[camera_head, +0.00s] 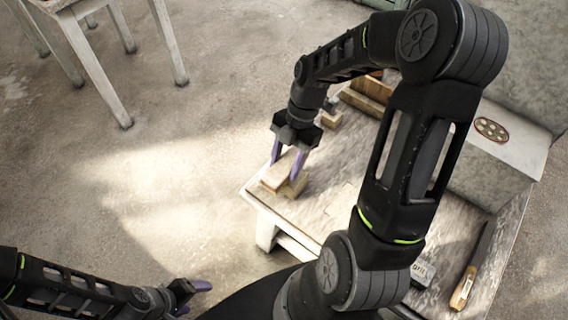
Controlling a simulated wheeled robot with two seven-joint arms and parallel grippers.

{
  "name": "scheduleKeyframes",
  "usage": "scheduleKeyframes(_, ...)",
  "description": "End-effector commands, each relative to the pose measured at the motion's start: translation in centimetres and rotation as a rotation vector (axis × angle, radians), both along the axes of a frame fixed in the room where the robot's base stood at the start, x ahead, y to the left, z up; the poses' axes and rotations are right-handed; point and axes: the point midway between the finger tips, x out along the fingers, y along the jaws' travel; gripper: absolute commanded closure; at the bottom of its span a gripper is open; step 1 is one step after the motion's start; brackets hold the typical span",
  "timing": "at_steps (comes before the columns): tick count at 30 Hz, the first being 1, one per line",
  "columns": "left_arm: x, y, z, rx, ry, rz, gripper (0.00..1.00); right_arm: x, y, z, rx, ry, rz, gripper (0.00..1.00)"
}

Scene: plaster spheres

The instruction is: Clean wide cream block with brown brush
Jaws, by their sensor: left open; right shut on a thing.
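My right gripper (287,164) reaches down over the table's left corner, its purple fingers closed on a light tan, block-like piece (279,172), which I take to be the brush; no bristles can be made out. Whether the two touch is too small to tell. My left gripper (192,297) is open and empty at the bottom left, over the floor and away from the table.
The worn table (330,205) also bears a small wooden block (331,120), wooden pieces (366,97) at the back, a wooden-handled tool (466,285) and a grey, marked object (422,272). A pale box (497,140) stands at the right. My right arm hides much of the tabletop.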

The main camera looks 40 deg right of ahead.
Motion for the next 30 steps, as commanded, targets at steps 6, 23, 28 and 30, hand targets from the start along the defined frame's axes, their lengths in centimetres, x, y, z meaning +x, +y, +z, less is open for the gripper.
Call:
scheduleKeyframes(6,0.0,0.0,0.0,0.000,0.000,0.000,0.29,0.2,-0.4,0.0,-0.001,-0.001,-0.001,0.87)
scheduleKeyframes(23,0.0,0.0,-0.1,0.000,0.000,0.000,0.29,0.6,-2.1,-0.1,0.000,0.000,0.000,0.87)
scheduleKeyframes(28,0.0,0.0,-0.1,0.000,0.000,0.000,0.29,0.5,-1.7,-0.1,0.000,0.000,0.001,0.87)
scheduleKeyframes(30,0.0,0.0,-0.2,0.000,0.000,0.000,0.29,0.4,-1.3,-0.1,0.000,0.000,0.001,0.87)
